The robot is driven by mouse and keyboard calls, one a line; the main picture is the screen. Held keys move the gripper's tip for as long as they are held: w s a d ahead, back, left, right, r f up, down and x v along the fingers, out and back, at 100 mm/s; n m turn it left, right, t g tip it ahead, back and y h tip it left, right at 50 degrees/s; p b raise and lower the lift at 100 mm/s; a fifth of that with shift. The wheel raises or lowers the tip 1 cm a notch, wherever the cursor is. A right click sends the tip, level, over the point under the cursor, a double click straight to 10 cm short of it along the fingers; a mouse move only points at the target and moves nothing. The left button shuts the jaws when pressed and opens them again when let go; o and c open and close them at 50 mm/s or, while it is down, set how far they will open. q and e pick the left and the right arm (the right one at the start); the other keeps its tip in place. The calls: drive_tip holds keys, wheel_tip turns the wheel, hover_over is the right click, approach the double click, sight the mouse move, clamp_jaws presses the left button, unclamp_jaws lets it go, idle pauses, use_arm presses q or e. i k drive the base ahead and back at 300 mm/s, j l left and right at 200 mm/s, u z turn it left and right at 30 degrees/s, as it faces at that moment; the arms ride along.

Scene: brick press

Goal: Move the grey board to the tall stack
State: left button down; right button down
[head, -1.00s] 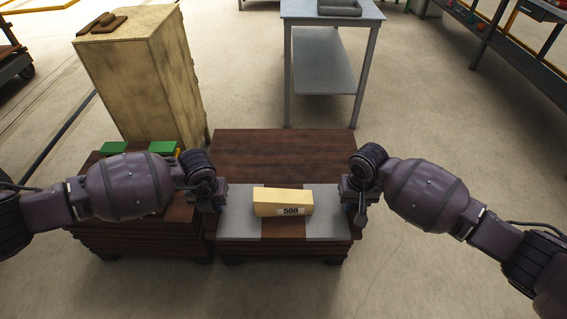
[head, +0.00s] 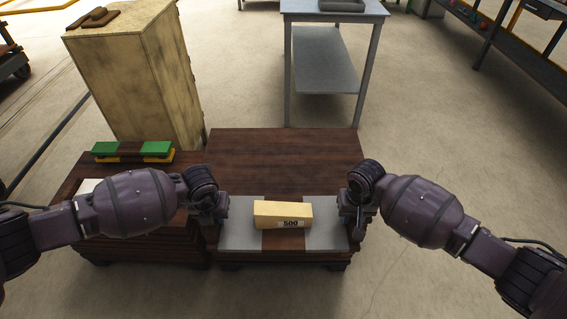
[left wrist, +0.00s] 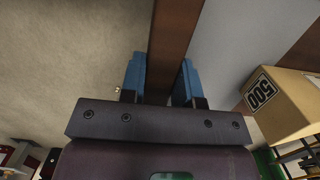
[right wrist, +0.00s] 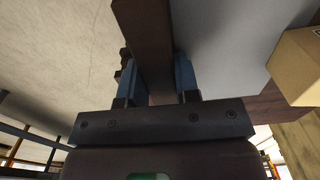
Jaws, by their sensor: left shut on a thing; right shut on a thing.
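The grey board (head: 241,237) has two grey ends and a brown middle, and lies level over the front of the middle brown stack (head: 285,152). A yellow block (head: 282,214) labelled 500 sits on its middle. My left gripper (head: 214,222) is shut on the board's left end; in the left wrist view (left wrist: 160,78) its blue fingers straddle a brown edge beside the grey surface. My right gripper (head: 352,220) is shut on the right end, likewise in the right wrist view (right wrist: 156,72). Whether the board touches the stack is unclear.
A left brown stack (head: 72,188) carries a green-ended board (head: 157,148) with yellow beneath and a pale item (head: 88,186). A worn cabinet (head: 130,85) stands behind it. A grey table (head: 335,10) is at the back. Floor to the right is clear.

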sight(284, 162)
drive_tip(key=i, duration=1)
